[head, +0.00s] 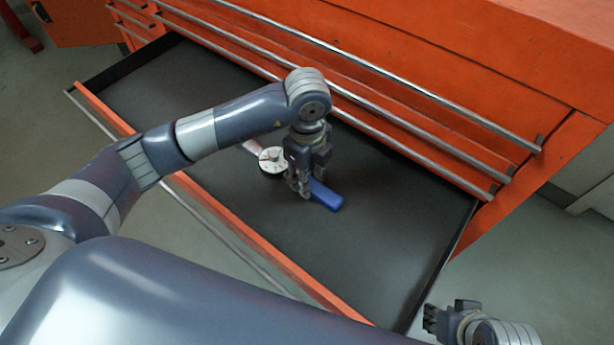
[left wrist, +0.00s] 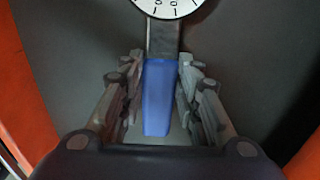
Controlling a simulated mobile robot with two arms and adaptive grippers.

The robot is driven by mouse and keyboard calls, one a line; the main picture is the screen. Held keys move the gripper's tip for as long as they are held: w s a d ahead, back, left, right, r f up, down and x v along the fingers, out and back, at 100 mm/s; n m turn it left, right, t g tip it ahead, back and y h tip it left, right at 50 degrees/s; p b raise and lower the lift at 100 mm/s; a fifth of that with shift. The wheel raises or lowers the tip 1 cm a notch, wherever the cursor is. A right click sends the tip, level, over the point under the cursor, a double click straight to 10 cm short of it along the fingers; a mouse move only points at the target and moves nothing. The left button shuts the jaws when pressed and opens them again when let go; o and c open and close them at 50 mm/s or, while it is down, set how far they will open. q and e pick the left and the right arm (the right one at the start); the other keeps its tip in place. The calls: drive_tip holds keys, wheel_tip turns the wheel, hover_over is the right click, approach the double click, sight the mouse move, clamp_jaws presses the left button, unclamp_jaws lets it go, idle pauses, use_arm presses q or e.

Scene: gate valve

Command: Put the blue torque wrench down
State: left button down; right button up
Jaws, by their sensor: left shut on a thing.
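The blue torque wrench (head: 326,196) is over the dark floor of the open drawer (head: 390,225) in the head view. Its white round dial (head: 272,160) lies to the left of its blue handle. My left gripper (head: 303,190) points down and is shut on the wrench near the handle. In the left wrist view the blue handle (left wrist: 158,95) lies between the two fingers (left wrist: 160,92), with the dial (left wrist: 168,6) at the top edge. I cannot tell whether the wrench touches the drawer floor. My right gripper (head: 448,316) is outside the drawer at the bottom right, seemingly empty.
The orange tool cabinet (head: 450,75) rises behind the drawer, with long metal handles (head: 400,95) on its closed drawers. The open drawer's orange front edge (head: 240,235) runs along the near side. The drawer floor is bare to the left and right of the wrench.

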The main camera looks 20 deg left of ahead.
use_arm(q)
drive_tip(key=shift+r, duration=0.1)
drive_tip(key=c, duration=1.2)
unclamp_jaws()
wheel_tip(320, 180, up, 8)
drive_tip(key=shift+p, duration=1.1)
drive_tip(key=shift+r+p, duration=0.45)
drive_tip(key=shift+r, duration=1.55)
use_arm(e)
drive_tip(key=shift+x, duration=1.75)
drive_tip(key=shift+w, duration=0.1)
